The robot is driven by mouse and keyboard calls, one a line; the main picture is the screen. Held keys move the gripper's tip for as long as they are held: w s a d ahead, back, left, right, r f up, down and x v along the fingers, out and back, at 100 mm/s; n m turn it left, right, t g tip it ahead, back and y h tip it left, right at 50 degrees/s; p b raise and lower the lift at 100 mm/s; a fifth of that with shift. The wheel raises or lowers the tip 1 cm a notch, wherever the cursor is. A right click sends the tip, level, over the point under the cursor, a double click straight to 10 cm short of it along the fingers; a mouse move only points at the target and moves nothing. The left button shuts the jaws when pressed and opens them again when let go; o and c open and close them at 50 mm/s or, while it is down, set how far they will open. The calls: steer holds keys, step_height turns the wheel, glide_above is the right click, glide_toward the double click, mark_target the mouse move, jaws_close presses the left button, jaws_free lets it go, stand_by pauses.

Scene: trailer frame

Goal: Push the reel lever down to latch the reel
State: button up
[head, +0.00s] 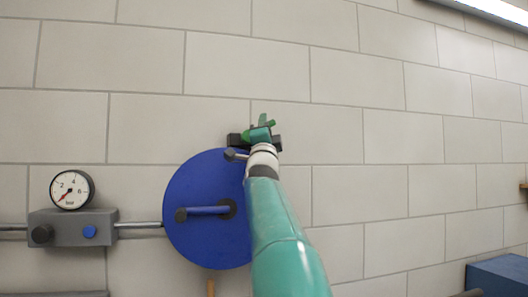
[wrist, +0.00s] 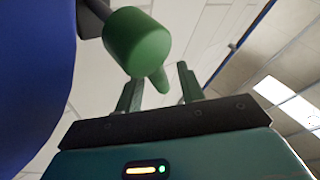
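The reel is a large blue disc (head: 190,235) on the wall in the head view, and its edge fills the left of the wrist view (wrist: 30,80). A green knob (wrist: 137,40) on a dark rod, seemingly the reel lever, stands out beside the disc in the wrist view. My gripper (wrist: 158,90) is open, its two green fingers apart with nothing clearly held. The knob is above and partly in front of the left finger; whether they touch I cannot tell. In the head view my gripper (head: 266,123) is at the disc's upper right, and the lever is hard to separate from it.
A blue crank handle (head: 207,210) sticks out from the disc. A pressure gauge (head: 72,190) on a grey block (head: 75,228) joins a pipe to the left. A blue box (head: 500,275) is at the lower right.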

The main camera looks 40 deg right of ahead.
steer(key=v, duration=1.1)
steer(key=shift+f, duration=0.15)
steer(key=shift+a, duration=0.1)
steer(key=shift+s+r+n, duration=0.15)
steer(key=shift+r+n, duration=0.1)
steer(key=shift+n, duration=0.05)
steer(key=c, duration=0.6)
steer(key=r+n+t+y, duration=0.2)
steer(key=n+y, duration=0.1)
steer(key=n, duration=0.2)
steer(key=s+a+r+n+t+y, duration=0.1)
steer(key=r+n+t+y, duration=0.1)
steer(key=n, duration=0.4)
steer(key=s+r+n+t+y, duration=0.1)
steer(key=r+n+t+y, duration=0.2)
steer(key=n+y, duration=0.3)
steer(key=shift+a+t, duration=0.3)
steer(key=shift+a, duration=0.05)
jaws_close()
steer(key=w+d+r+n+g+y, duration=0.1)
steer(key=w+d+n+g+y, duration=0.2)
steer(key=w+d+n, duration=0.3)
steer(key=shift+r+n+y, duration=0.35)
steer(key=shift+n+y, duration=0.25)
steer(key=shift+n, duration=2.3)
